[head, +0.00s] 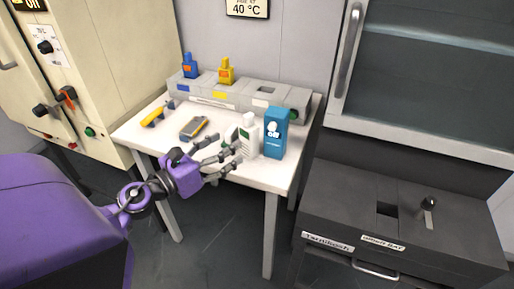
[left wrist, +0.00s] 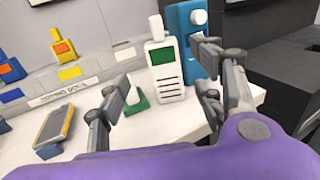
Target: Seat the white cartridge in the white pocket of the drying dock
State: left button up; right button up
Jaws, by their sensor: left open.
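The grey drying dock (head: 240,97) stands along the table's back. A yellow cartridge (head: 226,71) and a blue cartridge (head: 190,66) stand in it. Its white-marked pocket (left wrist: 125,53) looks empty. My right gripper is out of view.
A grey-yellow handheld device (head: 193,128) and a yellow tool (head: 157,115) lie left. A dark cabinet (head: 400,215) stands right of the table.

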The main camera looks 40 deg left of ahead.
aim_at(244, 134)
pick_arm(q)
jog(key=shift+w+r, duration=0.1)
jog(key=shift+w, duration=0.3)
jog(key=w+p, duration=0.1)
jog(key=w, duration=0.1)
jog(key=w+d+p, duration=0.1)
jog(key=w, duration=0.1)
jog(key=w+p, duration=0.1)
jog(key=w, duration=0.1)
jog(key=shift+w+d+r, duration=0.1)
jog(key=shift+d, duration=0.2)
jog(key=shift+w, duration=0.3)
jog(key=shift+f, duration=0.2)
jog(key=c, duration=1.4)
jog(key=shift+r, duration=0.1)
grip_shut()
